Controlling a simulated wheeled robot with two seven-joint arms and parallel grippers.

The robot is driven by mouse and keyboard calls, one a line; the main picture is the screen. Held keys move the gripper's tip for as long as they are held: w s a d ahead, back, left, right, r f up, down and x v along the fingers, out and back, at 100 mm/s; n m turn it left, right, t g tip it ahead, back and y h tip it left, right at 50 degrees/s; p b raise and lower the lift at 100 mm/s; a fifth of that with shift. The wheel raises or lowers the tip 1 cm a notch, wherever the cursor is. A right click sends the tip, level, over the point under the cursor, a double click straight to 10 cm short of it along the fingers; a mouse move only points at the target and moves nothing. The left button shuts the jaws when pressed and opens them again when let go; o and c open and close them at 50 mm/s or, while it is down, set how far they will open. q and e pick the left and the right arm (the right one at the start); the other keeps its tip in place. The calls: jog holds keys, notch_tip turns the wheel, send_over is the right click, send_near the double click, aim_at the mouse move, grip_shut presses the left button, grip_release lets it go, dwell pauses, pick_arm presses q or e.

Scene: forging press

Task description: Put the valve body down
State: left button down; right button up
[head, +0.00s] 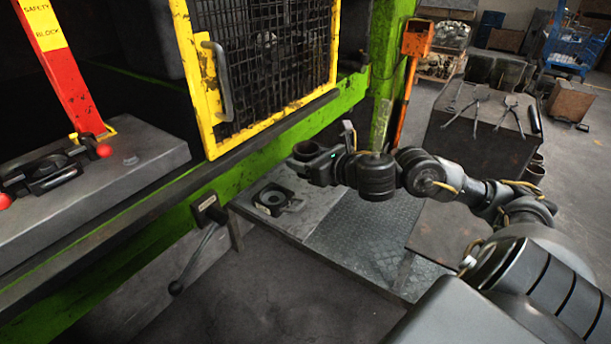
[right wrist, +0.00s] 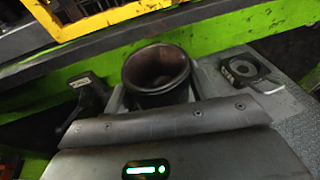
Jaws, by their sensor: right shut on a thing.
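The valve body (right wrist: 157,72) is a dark, hollow, cup-like piece in the right wrist view. Its round opening faces up toward the camera. My right gripper (head: 304,163) is shut on it; its fingers are mostly hidden in the wrist view. In the head view the gripper is above the far edge of the metal side table (head: 330,205), beside the green press frame. There the valve body is small and dark and hard to tell from the fingers. My left gripper is not in view.
A dark fixture with a round hole (head: 272,198) lies on the side table, left of my gripper. A lever (head: 196,256) hangs left of the table. The yellow mesh guard (head: 262,60) stands behind. Tongs (head: 510,116) lie on a dark block at right. The table's treadplate part is bare.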

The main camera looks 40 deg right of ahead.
jog(key=w+d+f, duration=0.3)
jog(key=w+d+f+p, duration=0.1)
jog(key=w+d+f, duration=0.2)
jog(key=w+f, duration=0.1)
jog(key=shift+w+d, duration=0.15)
jog(key=shift+d, duration=0.2)
jog(key=shift+w+d+f+p, duration=0.3)
jog(key=shift+w+f+p, duration=0.05)
jog(key=shift+f, duration=0.35)
notch_tip(320, 180, down, 3)
jog(key=shift+w+d+f, duration=0.1)
jog(key=shift+f, duration=0.05)
jog(key=shift+f, duration=0.15)
jog(key=o, duration=1.2)
jog(key=shift+o, duration=0.5)
